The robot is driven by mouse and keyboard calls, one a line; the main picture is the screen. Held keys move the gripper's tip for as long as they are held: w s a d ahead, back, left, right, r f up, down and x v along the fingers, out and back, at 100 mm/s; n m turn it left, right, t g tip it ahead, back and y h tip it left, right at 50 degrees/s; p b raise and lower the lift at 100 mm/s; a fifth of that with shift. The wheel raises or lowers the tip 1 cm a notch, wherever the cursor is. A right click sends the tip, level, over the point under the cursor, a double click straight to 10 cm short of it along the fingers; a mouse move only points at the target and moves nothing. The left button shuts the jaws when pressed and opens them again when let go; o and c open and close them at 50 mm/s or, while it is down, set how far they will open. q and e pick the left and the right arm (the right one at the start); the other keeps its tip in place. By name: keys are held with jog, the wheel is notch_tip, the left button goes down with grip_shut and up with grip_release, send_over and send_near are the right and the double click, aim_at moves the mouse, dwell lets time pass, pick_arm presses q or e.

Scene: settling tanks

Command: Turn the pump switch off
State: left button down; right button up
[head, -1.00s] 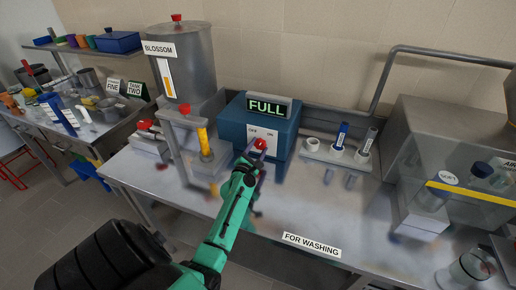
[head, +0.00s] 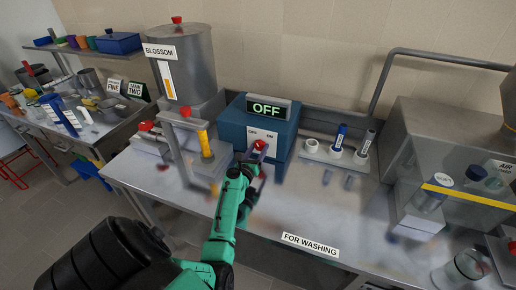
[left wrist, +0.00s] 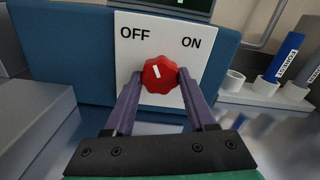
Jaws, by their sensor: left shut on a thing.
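The blue pump box (head: 232,131) stands on the steel bench against the wall. Its small display (head: 267,108) reads OFF in green. The white panel (left wrist: 134,58) on its front is marked OFF at left and ON at right. The red knob (left wrist: 160,74) is the switch, and its white mark points up and slightly left, toward OFF. My left gripper (left wrist: 160,80) is shut on the red knob, one purple finger on each side. In the head view the left gripper (head: 255,160) partly covers the knob (head: 260,146). My right gripper is not in view.
A steel tank labelled BLOSSOM (head: 190,60) stands left of the box, with a yellow-handled valve (head: 205,143) before it. A rack (head: 322,153) with marked tubes stands right. A clear-fronted cabinet (head: 440,150) is further right. The bench front is largely clear.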

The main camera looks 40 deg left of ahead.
pick_arm(q)
jog(key=shift+n, duration=0.8)
jog(key=shift+f, duration=0.1)
jog(key=shift+c, duration=1.1)
grip_release()
jog(key=shift+d, duration=0.15)
